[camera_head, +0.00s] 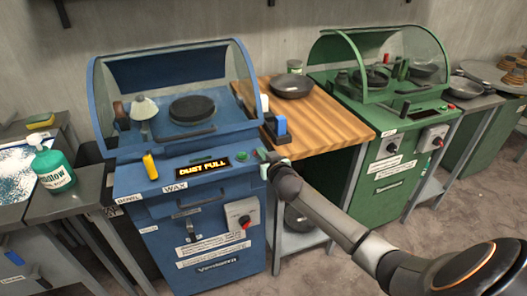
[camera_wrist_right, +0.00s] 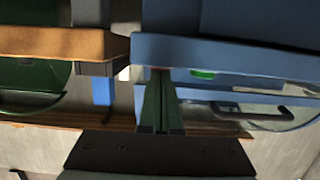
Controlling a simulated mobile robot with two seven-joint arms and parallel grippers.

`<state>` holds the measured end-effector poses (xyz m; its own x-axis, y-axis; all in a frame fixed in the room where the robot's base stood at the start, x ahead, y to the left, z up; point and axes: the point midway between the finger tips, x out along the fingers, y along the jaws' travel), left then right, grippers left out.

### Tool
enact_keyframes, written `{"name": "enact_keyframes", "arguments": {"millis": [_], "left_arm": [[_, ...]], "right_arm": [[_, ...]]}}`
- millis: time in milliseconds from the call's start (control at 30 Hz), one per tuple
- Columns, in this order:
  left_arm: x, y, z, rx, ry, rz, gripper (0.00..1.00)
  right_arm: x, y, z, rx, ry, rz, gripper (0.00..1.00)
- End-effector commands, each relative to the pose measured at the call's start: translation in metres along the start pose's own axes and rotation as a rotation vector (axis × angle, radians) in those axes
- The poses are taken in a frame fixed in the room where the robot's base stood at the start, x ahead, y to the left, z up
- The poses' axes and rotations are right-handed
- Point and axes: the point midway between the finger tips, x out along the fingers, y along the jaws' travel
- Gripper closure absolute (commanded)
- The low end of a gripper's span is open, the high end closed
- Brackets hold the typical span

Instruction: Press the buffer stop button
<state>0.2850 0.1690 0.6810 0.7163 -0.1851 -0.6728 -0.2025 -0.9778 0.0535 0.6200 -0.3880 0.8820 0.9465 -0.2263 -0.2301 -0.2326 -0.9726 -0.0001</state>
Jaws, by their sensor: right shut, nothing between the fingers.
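The blue machine (camera_head: 190,215) stands left of centre with a clear hood and a lit display (camera_head: 204,167) reading "DUST FULL". A green button (camera_head: 241,156) sits right of the display; it also shows in the wrist view (camera_wrist_right: 203,74). My right gripper (camera_head: 268,160) is shut and empty at the panel's front right corner. In the wrist view its fingertips (camera_wrist_right: 158,78) are at the blue panel edge, beside the green button. A small reddish spot shows by the tips, mostly hidden; contact cannot be told. My left gripper is out of view.
A wooden table (camera_head: 325,125) with a dark bowl (camera_head: 292,86) stands to the right, then a green machine (camera_head: 385,165). A green bottle (camera_head: 53,170) stands at left.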

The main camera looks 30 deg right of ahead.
Motion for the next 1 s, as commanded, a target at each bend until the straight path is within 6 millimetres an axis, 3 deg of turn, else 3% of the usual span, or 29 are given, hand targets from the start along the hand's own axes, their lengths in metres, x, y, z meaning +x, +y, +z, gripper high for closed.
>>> {"name": "enact_keyframes", "arguments": {"millis": [33, 133, 367, 433, 800, 1000], "left_arm": [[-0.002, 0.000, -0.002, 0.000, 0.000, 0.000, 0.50], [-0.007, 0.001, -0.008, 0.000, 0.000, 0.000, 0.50], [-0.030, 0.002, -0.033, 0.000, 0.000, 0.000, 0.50], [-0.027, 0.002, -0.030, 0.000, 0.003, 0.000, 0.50], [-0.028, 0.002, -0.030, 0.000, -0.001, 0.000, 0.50], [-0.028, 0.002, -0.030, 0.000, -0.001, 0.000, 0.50]], "right_arm": [[-0.001, 0.000, 0.010, 0.000, -0.026, 0.003, 1.00], [-0.002, 0.000, 0.001, 0.001, -0.024, 0.002, 1.00], [-0.003, 0.004, -0.046, 0.001, -0.006, 0.000, 1.00], [-0.013, 0.003, -0.038, 0.000, -0.007, -0.003, 1.00], [-0.074, 0.004, -0.041, 0.000, 0.000, -0.004, 1.00], [-0.095, 0.004, -0.043, -0.001, 0.002, -0.003, 1.00]]}}
